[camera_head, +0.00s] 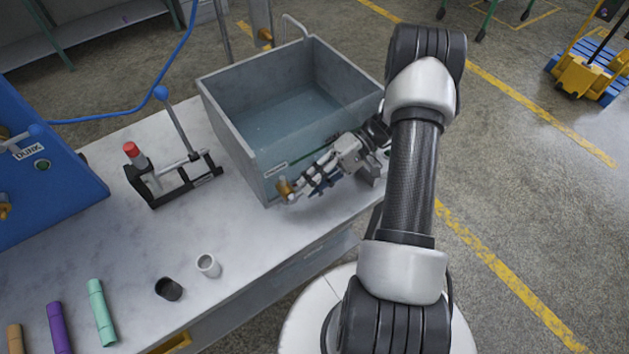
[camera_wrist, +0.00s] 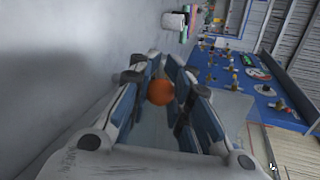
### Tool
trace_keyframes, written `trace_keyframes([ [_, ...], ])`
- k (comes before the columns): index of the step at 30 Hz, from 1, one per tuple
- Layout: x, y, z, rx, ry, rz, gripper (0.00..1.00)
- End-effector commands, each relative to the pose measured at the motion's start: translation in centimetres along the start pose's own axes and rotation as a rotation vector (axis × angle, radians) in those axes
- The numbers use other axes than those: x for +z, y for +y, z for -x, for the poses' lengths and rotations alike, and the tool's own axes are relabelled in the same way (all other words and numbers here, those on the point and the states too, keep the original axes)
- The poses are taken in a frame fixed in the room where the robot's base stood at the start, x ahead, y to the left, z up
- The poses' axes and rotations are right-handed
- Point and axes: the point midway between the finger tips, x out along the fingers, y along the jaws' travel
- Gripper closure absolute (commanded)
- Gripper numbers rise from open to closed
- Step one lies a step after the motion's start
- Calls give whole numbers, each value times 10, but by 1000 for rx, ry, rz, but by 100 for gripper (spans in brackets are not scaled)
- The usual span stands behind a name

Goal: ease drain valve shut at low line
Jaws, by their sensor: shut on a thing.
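The drain valve (camera_head: 284,188) is a small brass fitting low on the near wall of the grey tank (camera_head: 232,135). My gripper (camera_head: 308,186) reaches in from the right, low beside that wall, with its fingers at the valve. In the wrist view an orange rounded part of the valve (camera_wrist: 160,92) shows between the fingers of my gripper (camera_wrist: 161,68). The gripper is shut on the valve; the fingers hide most of its handle, so I cannot tell its exact angle.
The tank holds clear water and stands on a grey bench (camera_head: 130,240). A black clamp stand (camera_head: 178,180) with a blue-knobbed lever stands to the left. Cups (camera_head: 208,265) and coloured tubes (camera_head: 101,312) lie nearer. A blue panel (camera_head: 45,165) stands at far left.

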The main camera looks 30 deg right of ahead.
Motion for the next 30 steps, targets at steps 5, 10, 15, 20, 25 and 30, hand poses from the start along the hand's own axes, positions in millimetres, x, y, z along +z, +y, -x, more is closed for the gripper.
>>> trace_keyframes([
  [5,0,1,0,3,0,0,100],
  [10,0,1,0,3,-1,0,80],
  [15,0,1,0,2,-1,-1,69],
  [20,0,1,0,2,0,-1,59],
  [25,0,0,0,1,0,-1,59],
  [30,0,1,3,2,1,0,59],
])
